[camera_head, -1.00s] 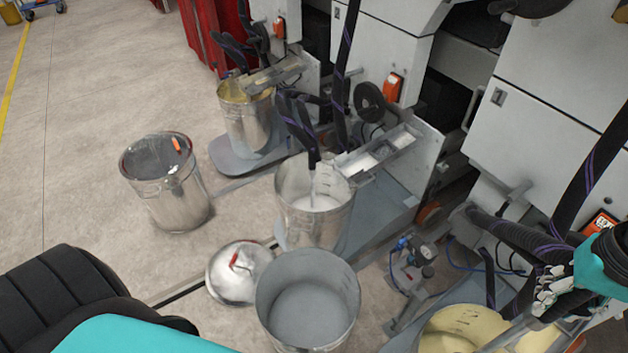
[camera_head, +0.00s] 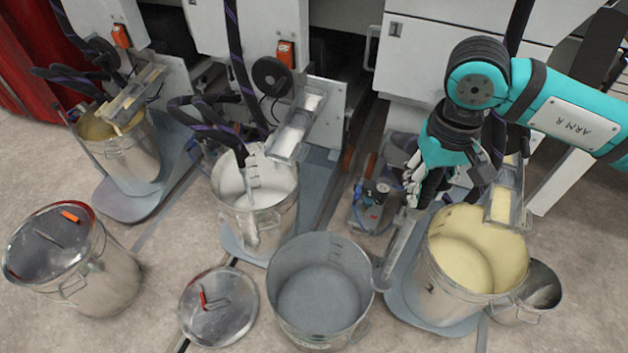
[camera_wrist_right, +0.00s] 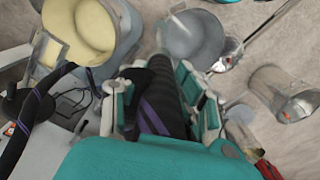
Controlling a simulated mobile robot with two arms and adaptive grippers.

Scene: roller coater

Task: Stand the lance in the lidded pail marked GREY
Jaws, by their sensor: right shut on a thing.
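My right gripper (camera_head: 428,185) is shut on the lance (camera_head: 402,245), a pale metal tube at the end of a black and purple hose. The lance hangs slightly tilted, its lower end between the grey-lined open pail (camera_head: 318,295) and the cream pail (camera_head: 470,262). I cannot tell if it touches a rim. A lidded pail (camera_head: 100,285) with an orange mark on its lid stands at far left. A loose lid (camera_head: 218,305) with a red handle lies beside the grey-lined pail. No GREY marking is readable. The gripper (camera_wrist_right: 160,95) and hose fill the middle of the right wrist view. My left gripper is out of view.
A white-lined pail (camera_head: 255,205) holds another lance, and a yellowish pail (camera_head: 120,150) stands behind left, both by the machine. A small metal pail (camera_head: 530,293) is at the right. A gauge unit (camera_head: 375,205) stands behind the grey-lined pail.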

